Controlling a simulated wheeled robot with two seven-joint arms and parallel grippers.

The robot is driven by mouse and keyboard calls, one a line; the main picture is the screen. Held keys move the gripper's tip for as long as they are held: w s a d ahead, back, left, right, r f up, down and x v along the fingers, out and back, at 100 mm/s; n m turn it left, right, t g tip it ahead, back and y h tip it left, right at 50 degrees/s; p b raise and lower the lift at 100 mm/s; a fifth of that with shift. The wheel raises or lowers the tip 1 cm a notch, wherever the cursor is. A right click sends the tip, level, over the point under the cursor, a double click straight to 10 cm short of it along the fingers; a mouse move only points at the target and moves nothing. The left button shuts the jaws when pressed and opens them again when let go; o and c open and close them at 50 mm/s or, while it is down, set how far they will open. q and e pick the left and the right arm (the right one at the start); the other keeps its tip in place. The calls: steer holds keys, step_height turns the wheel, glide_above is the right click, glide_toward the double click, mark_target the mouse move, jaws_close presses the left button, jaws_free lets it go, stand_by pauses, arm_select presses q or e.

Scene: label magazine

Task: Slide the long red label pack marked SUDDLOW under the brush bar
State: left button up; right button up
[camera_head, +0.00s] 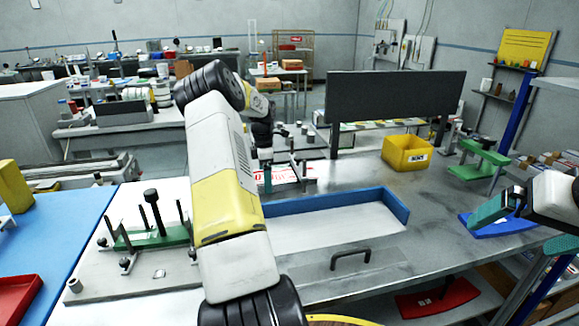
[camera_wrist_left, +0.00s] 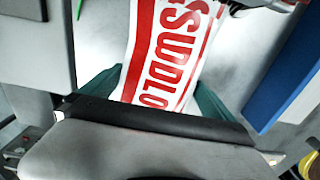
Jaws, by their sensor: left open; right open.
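The label pack (camera_wrist_left: 165,50) is white with red stripes and large red letters, only partly readable. In the left wrist view it lies between the two teal fingers of my left gripper (camera_wrist_left: 158,82), which is open around it, with gaps at the sides; the near end is hidden by the gripper body. In the head view the pack (camera_head: 288,174) shows as a small red and white patch beside my left gripper (camera_head: 266,180), mostly hidden by my left arm. My right gripper (camera_head: 515,228) is open and empty at the right. I cannot clearly tell the brush bar.
A blue-edged tray (camera_head: 402,205) lies in front of the pack. A blue tray (camera_head: 488,229) is below my right gripper. Upright posts (camera_head: 153,210) stand left.

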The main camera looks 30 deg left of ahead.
arm_select(q)
steer(key=shift+f, duration=0.2)
steer(key=c, duration=1.9)
steer(key=shift+s+a, duration=0.1)
steer(key=shift+a, duration=0.05)
steer(key=shift+s+a, duration=0.2)
steer(key=o, duration=1.9)
